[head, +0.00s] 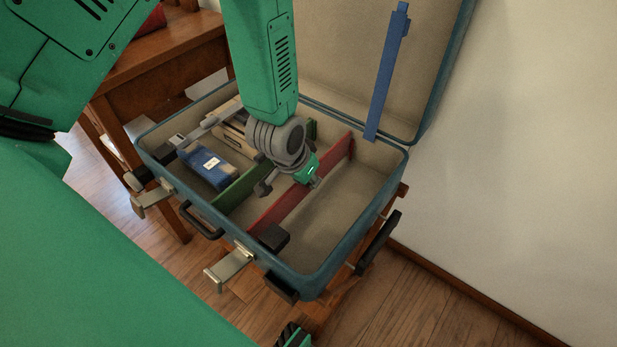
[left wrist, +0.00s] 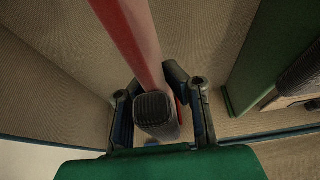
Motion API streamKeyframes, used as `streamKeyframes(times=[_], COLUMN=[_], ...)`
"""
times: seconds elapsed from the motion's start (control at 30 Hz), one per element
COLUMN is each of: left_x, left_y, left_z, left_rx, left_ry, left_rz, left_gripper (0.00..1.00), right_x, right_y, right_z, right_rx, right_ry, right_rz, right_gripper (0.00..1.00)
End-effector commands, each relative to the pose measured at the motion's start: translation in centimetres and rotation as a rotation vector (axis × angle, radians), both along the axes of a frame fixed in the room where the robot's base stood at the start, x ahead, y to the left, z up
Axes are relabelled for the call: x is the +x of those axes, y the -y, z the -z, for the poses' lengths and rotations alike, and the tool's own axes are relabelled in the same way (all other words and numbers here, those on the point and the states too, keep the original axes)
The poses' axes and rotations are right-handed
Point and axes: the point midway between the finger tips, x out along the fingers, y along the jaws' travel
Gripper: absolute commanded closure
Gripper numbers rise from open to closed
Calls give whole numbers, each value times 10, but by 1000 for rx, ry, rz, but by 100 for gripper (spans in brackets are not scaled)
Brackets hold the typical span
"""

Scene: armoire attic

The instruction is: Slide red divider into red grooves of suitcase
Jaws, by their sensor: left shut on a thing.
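The red divider (head: 279,211) stands on edge inside the open blue suitcase (head: 340,252), running from the back wall toward the front. My left gripper (head: 290,184) reaches down from above and is shut on the divider at about mid-length. In the left wrist view the red divider (left wrist: 138,42) runs up between the fingers of the left gripper (left wrist: 160,108), with a dark ribbed block (left wrist: 155,111) between them. The grooves are hidden or too small to make out, so I cannot tell whether the divider's ends sit in them.
A green divider (head: 240,188) stands left of the red one. A blue box (head: 205,167) and other items fill the left compartment. A dark block (head: 273,237) sits near the front wall. The right compartment looks clear. The raised lid carries a blue strip (head: 387,75).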

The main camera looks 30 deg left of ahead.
Motion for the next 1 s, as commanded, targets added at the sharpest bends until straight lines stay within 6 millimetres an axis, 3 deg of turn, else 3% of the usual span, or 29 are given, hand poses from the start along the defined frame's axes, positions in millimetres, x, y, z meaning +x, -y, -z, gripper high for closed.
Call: streamKeyframes(times=[0.87, 0.9, 0.93, 1.0], left_x=[0, 0, 0, 0], left_y=[0, 0, 0, 0], left_z=[22, 21, 21, 21], left_rx=[0, 0, 0, 0], left_ry=[0, 1, 1, 0], left_rz=[0, 0, 0, 0], left_gripper=[100, 79, 68, 68], right_x=[0, 0, 0, 0], right_y=[0, 0, 0, 0], right_z=[12, 12, 12, 11], right_rx=[0, 0, 0, 0], right_ry=[0, 0, 0, 0], right_rz=[0, 0, 0, 0], right_gripper=[60, 60, 60, 60])
